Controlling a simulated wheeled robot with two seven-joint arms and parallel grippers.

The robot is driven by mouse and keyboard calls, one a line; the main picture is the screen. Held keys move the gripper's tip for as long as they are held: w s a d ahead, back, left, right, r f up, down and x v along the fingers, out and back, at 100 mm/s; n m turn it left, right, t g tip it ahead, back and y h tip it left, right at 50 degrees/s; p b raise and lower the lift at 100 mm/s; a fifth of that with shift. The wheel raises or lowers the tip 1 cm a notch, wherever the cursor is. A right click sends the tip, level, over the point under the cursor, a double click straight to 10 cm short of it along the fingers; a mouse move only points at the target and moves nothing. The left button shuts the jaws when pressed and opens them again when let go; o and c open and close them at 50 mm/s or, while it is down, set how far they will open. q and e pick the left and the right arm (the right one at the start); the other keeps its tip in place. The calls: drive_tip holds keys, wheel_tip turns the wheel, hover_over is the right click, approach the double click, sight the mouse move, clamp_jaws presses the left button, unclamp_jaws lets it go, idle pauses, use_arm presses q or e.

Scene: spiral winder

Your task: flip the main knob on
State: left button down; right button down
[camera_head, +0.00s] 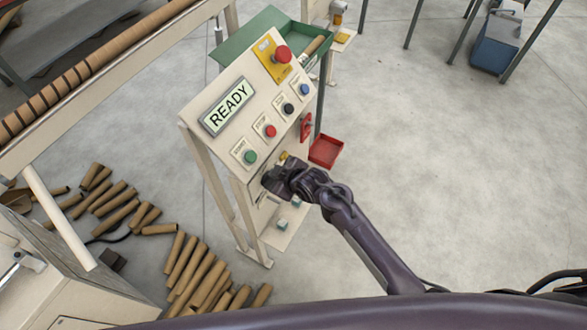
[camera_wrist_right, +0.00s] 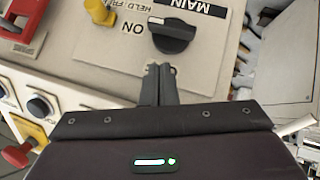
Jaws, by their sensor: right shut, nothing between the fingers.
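The main knob (camera_wrist_right: 172,36) is a black rotary knob on the cream panel face in the right wrist view. Its white pointer mark is at its upper left end. An upside-down ON label (camera_wrist_right: 132,28) lies to its left and a MAIN label (camera_wrist_right: 196,5) above it. My right gripper (camera_wrist_right: 160,70) is shut and empty, its fingertips just below the knob; I cannot tell if they touch it. In the head view my right gripper (camera_head: 270,180) is at the lower front of the control box and hides the knob. My left gripper is not in view.
The control box has a READY display (camera_head: 228,106), a green button (camera_head: 250,157), a red emergency button (camera_head: 282,54) and a red handle (camera_head: 306,127). A yellow part (camera_wrist_right: 100,12) sits left of the knob. A red tray (camera_head: 326,151) is beside the box. Cardboard tubes (camera_head: 195,275) lie on the floor.

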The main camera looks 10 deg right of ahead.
drive_tip(key=w+d+b+v, duration=0.1)
drive_tip(key=v, duration=0.8)
drive_tip(key=shift+d+r+b, duration=0.35)
drive_tip(key=shift+d+r, duration=0.05)
drive_tip(key=shift+r, duration=0.05)
drive_tip(key=shift+f, duration=0.15)
drive_tip(key=s+d+f+m+g+h+b, duration=0.1)
drive_tip(key=s+d+f+m, duration=0.3)
drive_tip(key=f, duration=0.6)
drive_tip(key=s+d+f+g+h+b, duration=0.1)
drive_tip(key=s+d+f, duration=0.1)
drive_tip(key=s+f, duration=0.65)
drive_tip(key=s+d+f+m+g+h+b, duration=0.1)
drive_tip(key=s+d+f+m, duration=0.15)
drive_tip(key=f, duration=1.05)
drive_tip(key=s+d+f+m+g+h, duration=0.1)
drive_tip(key=s+d+f, duration=0.1)
drive_tip(key=s+f, duration=0.3)
drive_tip(key=s+d+f+m+g+b, duration=0.1)
drive_tip(key=s+d+f, duration=0.2)
drive_tip(key=s, duration=0.9)
drive_tip(key=s+d+f+m+g+h+b, duration=0.1)
drive_tip(key=s+d+f, duration=0.2)
drive_tip(key=s+f, duration=0.3)
drive_tip(key=s, duration=0.2)
drive_tip(key=shift+s+f+g+h, duration=0.3)
drive_tip(key=shift+s+g, duration=0.05)
drive_tip(key=shift+g, duration=0.05)
